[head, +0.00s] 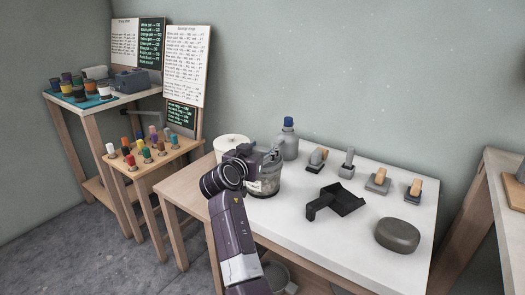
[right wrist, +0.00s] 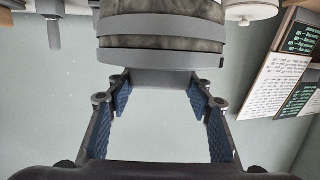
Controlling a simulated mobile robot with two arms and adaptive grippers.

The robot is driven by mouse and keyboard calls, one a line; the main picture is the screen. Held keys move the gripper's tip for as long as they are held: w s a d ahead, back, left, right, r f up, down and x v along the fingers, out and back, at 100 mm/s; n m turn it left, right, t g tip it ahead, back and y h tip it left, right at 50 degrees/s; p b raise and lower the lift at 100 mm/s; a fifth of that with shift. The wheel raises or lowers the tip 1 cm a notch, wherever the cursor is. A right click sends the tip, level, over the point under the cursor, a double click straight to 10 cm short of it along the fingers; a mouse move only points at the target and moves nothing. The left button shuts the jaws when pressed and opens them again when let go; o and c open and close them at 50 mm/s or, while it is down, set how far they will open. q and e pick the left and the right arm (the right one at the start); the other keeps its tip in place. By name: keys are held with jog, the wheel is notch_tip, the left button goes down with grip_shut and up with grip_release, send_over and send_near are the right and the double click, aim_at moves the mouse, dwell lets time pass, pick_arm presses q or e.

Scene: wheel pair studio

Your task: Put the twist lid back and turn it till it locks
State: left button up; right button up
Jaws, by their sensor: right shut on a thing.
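The clouded jar (head: 264,184) stands upright on the white table top, near its left end. My right gripper (head: 262,160) is over the jar's top and shut on the grey twist lid. In the right wrist view, which is upside down, the gripper's blue-padded fingers (right wrist: 160,90) flank the narrow grip of the twist lid (right wrist: 155,76). The lid lines up with the mottled jar (right wrist: 165,45). A small dark mark shows at the lid's right edge. I cannot tell whether the lid is fully seated or turned home. My left gripper is not in view.
A white round container (head: 231,143) and a blue-capped bottle (head: 289,140) stand close to the jar. A black holder (head: 337,202), a dark rounded lump (head: 398,235) and several small tools lie to the right. Bare table (head: 305,225) shows in front.

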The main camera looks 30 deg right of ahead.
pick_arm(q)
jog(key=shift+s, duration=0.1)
pick_arm(e)
jog(key=shift+a+f, duration=0.1)
jog(key=shift+f, duration=0.45)
jog(key=o, duration=1.5)
jog(key=shift+r, duration=0.15)
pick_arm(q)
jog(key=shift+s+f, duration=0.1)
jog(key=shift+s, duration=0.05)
pick_arm(e)
jog(key=shift+r, duration=0.1)
jog(key=shift+r, duration=0.1)
notch_tip(320, 180, up, 10)
jog(key=shift+f, duration=0.15)
